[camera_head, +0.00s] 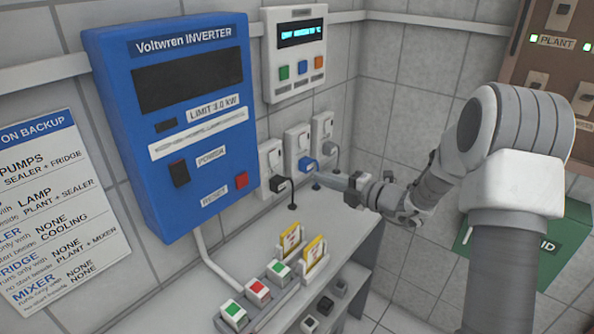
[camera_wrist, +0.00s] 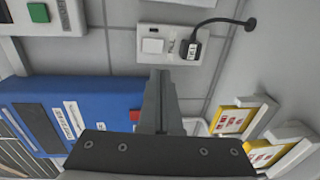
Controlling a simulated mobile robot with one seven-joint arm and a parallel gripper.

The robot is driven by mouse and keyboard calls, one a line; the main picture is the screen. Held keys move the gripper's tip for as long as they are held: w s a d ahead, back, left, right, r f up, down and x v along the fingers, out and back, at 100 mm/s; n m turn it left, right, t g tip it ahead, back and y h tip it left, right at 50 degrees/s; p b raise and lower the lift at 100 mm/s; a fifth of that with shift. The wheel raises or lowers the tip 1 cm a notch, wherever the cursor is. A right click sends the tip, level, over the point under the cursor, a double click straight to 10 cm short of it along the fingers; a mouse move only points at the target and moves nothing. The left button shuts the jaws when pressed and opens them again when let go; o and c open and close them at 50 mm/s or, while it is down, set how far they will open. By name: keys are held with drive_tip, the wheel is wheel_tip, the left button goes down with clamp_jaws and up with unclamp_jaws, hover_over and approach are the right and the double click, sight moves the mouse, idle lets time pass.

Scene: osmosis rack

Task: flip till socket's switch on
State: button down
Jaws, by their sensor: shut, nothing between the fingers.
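Three white wall sockets, left (camera_head: 271,156), middle (camera_head: 297,142) and right (camera_head: 322,127), stand in a row right of the inverter. The left one holds a black plug (camera_head: 280,185), the middle one a blue plug (camera_head: 307,164). My gripper (camera_head: 317,178) is shut and empty, its tips just in front of the row, near the blue plug. In the wrist view, a socket with a white switch (camera_wrist: 152,46) and a labelled black plug (camera_wrist: 190,50) lies beyond my shut fingers (camera_wrist: 161,74). The label is too small to read, so I cannot tell which socket is the till's.
The blue inverter (camera_head: 170,115) juts from the wall on the left. A white control panel (camera_head: 295,55) hangs above the sockets. Below, a shelf (camera_head: 335,205) carries yellow cards in holders (camera_head: 315,250) and coloured buttons (camera_head: 258,291). A green box (camera_head: 570,235) is at right.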

sight(275, 164)
drive_tip(key=x, duration=1.3)
drive_tip(key=shift+w+a, duration=0.2)
drive_tip(key=shift+a, duration=0.1)
drive_tip(key=shift+f+b, duration=0.25)
drive_tip(key=shift+b, duration=0.15)
drive_tip(key=shift+w+a+r, duration=0.1)
drive_tip(key=shift+a+r, duration=0.05)
drive_tip(key=shift+s+d, duration=0.35)
drive_tip(key=shift+d, duration=0.15)
drive_tip(key=s+d+f, duration=0.1)
drive_tip(key=s+d, duration=0.7)
drive_tip(key=d, duration=0.2)
drive_tip(key=shift+f, duration=0.4)
